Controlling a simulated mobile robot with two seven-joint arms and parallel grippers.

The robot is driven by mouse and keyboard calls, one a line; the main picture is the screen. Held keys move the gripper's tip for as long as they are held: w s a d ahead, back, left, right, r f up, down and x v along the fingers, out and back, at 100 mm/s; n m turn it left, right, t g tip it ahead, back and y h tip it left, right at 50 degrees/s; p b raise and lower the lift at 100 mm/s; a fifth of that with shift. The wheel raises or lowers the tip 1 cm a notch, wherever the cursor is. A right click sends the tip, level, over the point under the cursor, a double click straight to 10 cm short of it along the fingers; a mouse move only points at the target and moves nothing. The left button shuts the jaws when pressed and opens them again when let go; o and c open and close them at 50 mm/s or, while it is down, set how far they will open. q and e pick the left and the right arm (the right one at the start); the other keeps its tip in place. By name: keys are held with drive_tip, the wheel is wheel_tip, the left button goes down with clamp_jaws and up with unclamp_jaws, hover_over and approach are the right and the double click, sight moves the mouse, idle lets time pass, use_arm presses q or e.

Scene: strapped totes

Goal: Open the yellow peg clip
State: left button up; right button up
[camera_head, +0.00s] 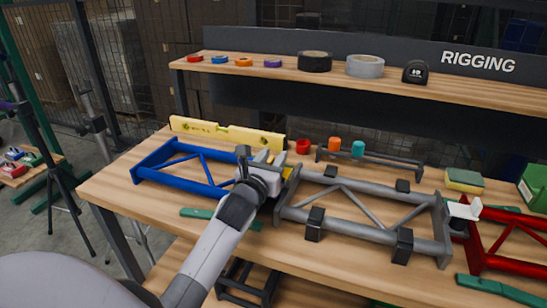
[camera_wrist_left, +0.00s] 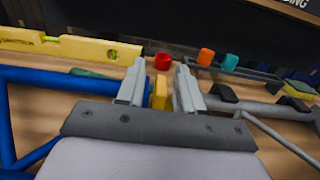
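The yellow peg clip (camera_head: 291,174) sits between the blue frame (camera_head: 180,178) and the grey frame (camera_head: 365,211), mostly hidden by my left gripper in the head view. In the left wrist view the yellow clip (camera_wrist_left: 160,93) shows between the two fingers. My left gripper (camera_head: 269,159) is open around it. In the left wrist view my left gripper (camera_wrist_left: 160,80) shows a finger on each side of the clip, and I see no firm contact. My right gripper is not in view.
A yellow spirit level (camera_head: 227,133) lies behind the blue frame. Red (camera_head: 303,146), orange (camera_head: 334,144) and teal (camera_head: 358,149) pieces stand behind the grey frame. Tape rolls line the shelf (camera_head: 440,92).

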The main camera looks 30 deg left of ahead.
use_arm(q)
drive_tip(key=shift+w+a, duration=0.1)
drive_tip(key=shift+w, duration=0.3)
drive_tip(key=shift+c, duration=0.3)
clamp_jaws()
